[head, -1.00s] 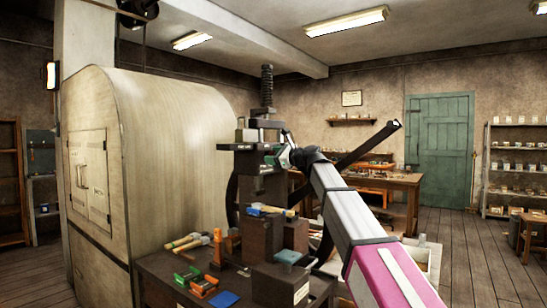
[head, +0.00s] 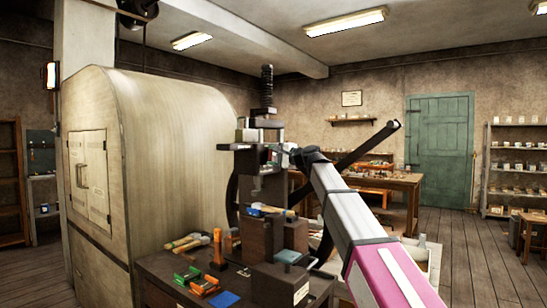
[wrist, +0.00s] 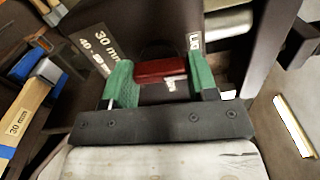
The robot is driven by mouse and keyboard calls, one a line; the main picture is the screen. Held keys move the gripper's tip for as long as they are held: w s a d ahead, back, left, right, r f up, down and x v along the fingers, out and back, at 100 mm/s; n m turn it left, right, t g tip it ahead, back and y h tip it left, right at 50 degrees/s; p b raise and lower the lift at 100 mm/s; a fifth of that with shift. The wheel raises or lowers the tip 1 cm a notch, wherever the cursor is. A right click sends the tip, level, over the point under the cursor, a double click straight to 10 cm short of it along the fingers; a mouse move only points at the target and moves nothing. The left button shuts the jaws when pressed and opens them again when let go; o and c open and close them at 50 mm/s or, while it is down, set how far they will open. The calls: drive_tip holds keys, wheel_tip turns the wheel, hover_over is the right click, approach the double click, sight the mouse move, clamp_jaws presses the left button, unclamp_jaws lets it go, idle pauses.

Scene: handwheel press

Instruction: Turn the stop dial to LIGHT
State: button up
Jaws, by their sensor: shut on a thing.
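The stop dial shows as a red bar-shaped knob (wrist: 160,70) on the dark press in the wrist view. My gripper (wrist: 162,76) has its two green fingers shut on the ends of this knob. A small white tag sits at the knob's lower right. A partly hidden white label (wrist: 194,41), whose visible letters look like "LI", is beside the right fingertip. In the head view my gripper is up against the handwheel press (head: 262,190), and the dial is hidden there.
A wooden-handled tool (wrist: 25,112) lies further left. The bench (head: 165,268) holds an orange-handled tool (head: 218,248) and small coloured boxes. A large rounded cabinet (head: 170,160) stands left.

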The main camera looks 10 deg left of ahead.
drive_tip(key=shift+n, duration=0.6)
drive_tip(key=shift+s, duration=0.1)
drive_tip(key=o, duration=0.9)
drive_tip(key=shift+o, duration=0.2)
drive_tip(key=v, duration=1)
drive_tip(key=shift+s+d, duration=0.15)
drive_tip(key=shift+d, duration=0.2)
drive_tip(key=shift+f, duration=0.1)
